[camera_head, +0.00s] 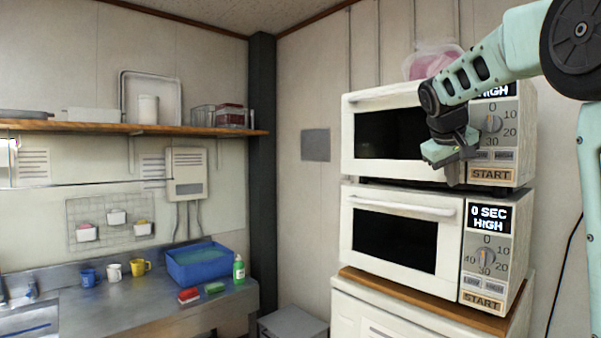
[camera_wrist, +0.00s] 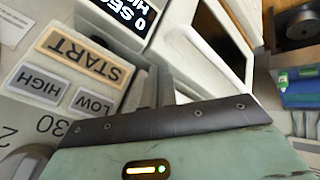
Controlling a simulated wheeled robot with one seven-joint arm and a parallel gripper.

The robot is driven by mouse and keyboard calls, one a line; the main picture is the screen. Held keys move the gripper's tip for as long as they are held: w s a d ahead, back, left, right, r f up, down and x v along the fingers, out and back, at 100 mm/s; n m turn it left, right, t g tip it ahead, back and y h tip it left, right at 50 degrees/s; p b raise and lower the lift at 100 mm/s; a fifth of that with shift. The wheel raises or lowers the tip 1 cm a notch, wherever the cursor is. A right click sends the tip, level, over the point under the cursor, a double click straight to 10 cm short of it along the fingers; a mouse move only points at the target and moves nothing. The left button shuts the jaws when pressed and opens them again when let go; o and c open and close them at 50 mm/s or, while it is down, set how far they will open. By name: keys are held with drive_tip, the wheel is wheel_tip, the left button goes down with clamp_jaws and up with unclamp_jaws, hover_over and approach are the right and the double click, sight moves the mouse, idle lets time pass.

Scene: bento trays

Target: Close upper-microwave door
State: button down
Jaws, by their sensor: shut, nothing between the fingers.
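The upper microwave (camera_head: 352,140) is white with a dark door window and a control panel at its right. Its door looks flush with the body, though my gripper and arm hide part of the door's right side and top. My gripper (camera_head: 453,172) is shut and empty, in front of the lower right of this door, by the panel. In the wrist view the shut fingers (camera_wrist: 150,90) are beside the upper microwave's panel (camera_wrist: 40,85) with its START button. I cannot tell whether they touch it.
The lower microwave (camera_head: 450,235), its door shut, stands directly beneath on a wooden board (camera_head: 400,291). A pink-and-clear container (camera_head: 425,62) sits on top of the upper microwave. A steel counter (camera_head: 130,305) at left holds a blue basin (camera_head: 205,265), mugs and a green bottle (camera_head: 239,269).

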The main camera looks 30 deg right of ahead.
drive_tip(key=shift+d+r, duration=0.2)
drive_tip(key=shift+d, duration=0.85)
